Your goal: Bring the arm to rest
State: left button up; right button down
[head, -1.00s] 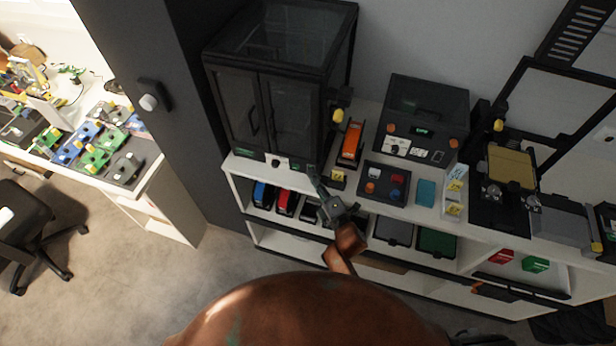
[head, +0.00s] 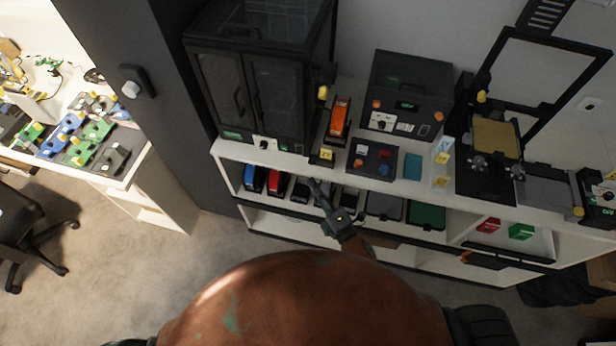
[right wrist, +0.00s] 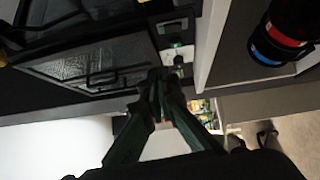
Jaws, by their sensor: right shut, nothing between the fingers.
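My right gripper (head: 316,186) shows in the head view in front of the white shelf unit (head: 222,150), just below its top edge. It is shut and empty. In the right wrist view the fingers (right wrist: 160,82) meet at their tips, with the dark cabinet (right wrist: 90,70) beyond them. The gripper appears apart from the shelf, though the exact gap is hard to tell. My left gripper is not in view.
The cabinet (head: 272,100) with two closed doors stands on the shelf top. Red and blue spools (head: 274,184) lie below.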

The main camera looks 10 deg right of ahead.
jog(key=shift+s+d+f, duration=0.1)
dwell(0.6)
jog(key=s+d+f+m+g+h, duration=0.1)
jog(key=d+f+m+g+h, duration=0.15)
jog(key=f, duration=0.85)
jog(key=s+d+f+m+g+h, duration=0.1)
jog(key=d+f+m, duration=0.25)
jog(key=f, duration=0.65)
jog(key=s+d+f+m+g+h, duration=0.1)
jog(key=s+d+f+m+g, duration=0.25)
jog(key=f, duration=0.65)
jog(key=s+d+f+m+g+h, duration=0.1)
jog(key=s+d+f+m, duration=0.1)
jog(key=s+d+f, duration=0.6)
jog(key=s+d+f+m+g, duration=0.2)
jog(key=s+d+f+m, duration=0.1)
jog(key=s+f, duration=0.4)
jog(key=s+d+f+m+g+h, duration=0.1)
jog(key=s+d+f+m+g, duration=0.2)
jog(key=s+f, duration=0.4)
jog(key=s+d+f+m+g+h, duration=0.1)
jog(key=s+f, duration=0.6)
jog(key=s, duration=1.1)
jog(key=d+m+g, duration=0.1)
jog(key=d+m, duration=0.1)
jog(key=m, duration=0.1)
jog(key=shift+s+d+m+g, duration=0.25)
jog(key=shift+d+m+g, duration=0.1)
jog(key=shift+g, duration=0.05)
